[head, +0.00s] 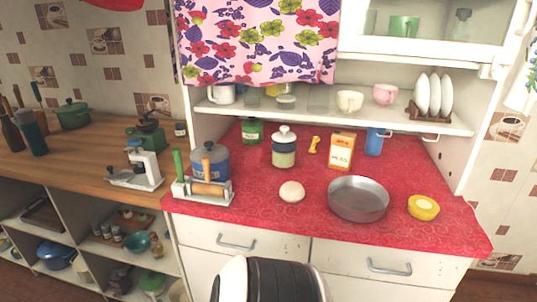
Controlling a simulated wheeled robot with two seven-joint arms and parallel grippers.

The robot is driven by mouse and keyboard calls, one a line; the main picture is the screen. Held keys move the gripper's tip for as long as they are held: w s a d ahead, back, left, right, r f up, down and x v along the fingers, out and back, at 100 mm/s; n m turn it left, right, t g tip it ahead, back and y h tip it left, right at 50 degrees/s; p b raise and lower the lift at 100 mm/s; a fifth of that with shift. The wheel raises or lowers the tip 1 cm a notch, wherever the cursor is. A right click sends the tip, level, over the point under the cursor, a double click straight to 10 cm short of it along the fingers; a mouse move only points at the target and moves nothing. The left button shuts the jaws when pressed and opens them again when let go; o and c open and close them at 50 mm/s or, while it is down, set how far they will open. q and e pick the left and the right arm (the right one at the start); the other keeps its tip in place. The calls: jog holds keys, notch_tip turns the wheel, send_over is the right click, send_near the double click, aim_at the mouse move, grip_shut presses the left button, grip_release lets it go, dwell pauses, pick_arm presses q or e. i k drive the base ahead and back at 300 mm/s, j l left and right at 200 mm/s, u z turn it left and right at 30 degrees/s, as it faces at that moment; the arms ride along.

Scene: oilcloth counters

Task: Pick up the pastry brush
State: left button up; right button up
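I cannot clearly make out a pastry brush. A green-handled tool (178,163) stands upright at the left end of the red counter, in a small white rack that also holds a wooden rolling pin (208,189). It may be the brush, but its lower end is not clear. Neither of my grippers shows. A black and white part of my own body is at the bottom middle.
On the red counter (270,212) are a blue pot (211,162), a lidded jar (284,148), a dough ball (291,191), an orange box (341,151), a grey pan (358,198) and a yellow bowl (423,207). The front edge between rack and pan is mostly clear.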

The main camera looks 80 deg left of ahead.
aim_at(176, 152)
jog(key=u, duration=3.35)
jog(key=z, duration=1.75)
jog(key=u, duration=1.3)
